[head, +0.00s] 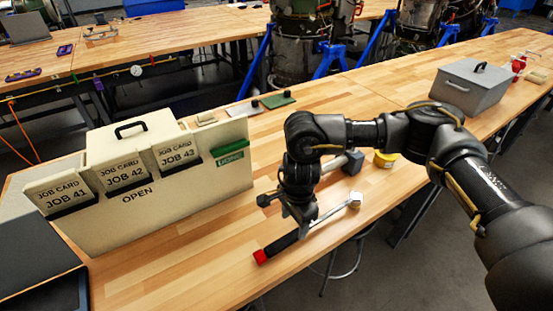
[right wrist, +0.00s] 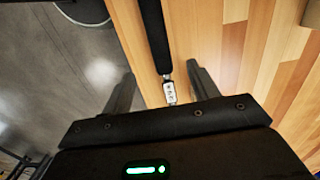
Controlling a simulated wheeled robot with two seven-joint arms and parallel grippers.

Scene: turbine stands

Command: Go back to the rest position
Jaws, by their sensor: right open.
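My right arm reaches in from the right in the head view, with its gripper (head: 300,215) pointing down over a wrench-like tool near the table's front edge. The tool's black handle (head: 283,244) has a red end cap, and its silver shaft runs toward a round head at the right. In the right wrist view, my right gripper (right wrist: 162,85) is open, with the tool's handle (right wrist: 153,35) and a small marked silver part in line with the gap between its fingers. I cannot tell how far the fingers are above the tool. My left gripper is out of view.
A cream job card box (head: 150,205) stands at the left, with a dark tray (head: 45,290) at the corner. A grey case (head: 470,88) and a yellow roll (head: 385,160) lie farther right. Engines on blue stands (head: 335,58) stand behind the wooden table. Wood in front of the box is clear.

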